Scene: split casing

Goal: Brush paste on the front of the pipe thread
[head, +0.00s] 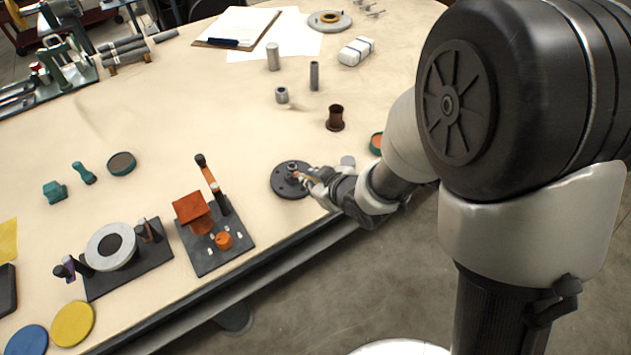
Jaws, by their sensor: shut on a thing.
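A dark round flange (282,188) lies near the table's front edge, left of my gripper. A short upright pipe end (292,169) stands at its middle; its thread is too small to make out. My gripper (306,178) is at the right side of the flange, low and close to the pipe end. It is shut on a small slim thing, which looks like a brush but is mostly hidden by the fingers. I cannot tell whether its tip touches the pipe. A round tin with an orange-brown top (376,142) is partly hidden behind my arm.
A black fixture plate with orange parts (204,262) stands left of the flange. A brown spool (336,118) and grey cylinders (273,57) stand behind. A green-rimmed tin (121,163) and a grey ring fixture (123,275) are farther left. The table's middle is largely clear.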

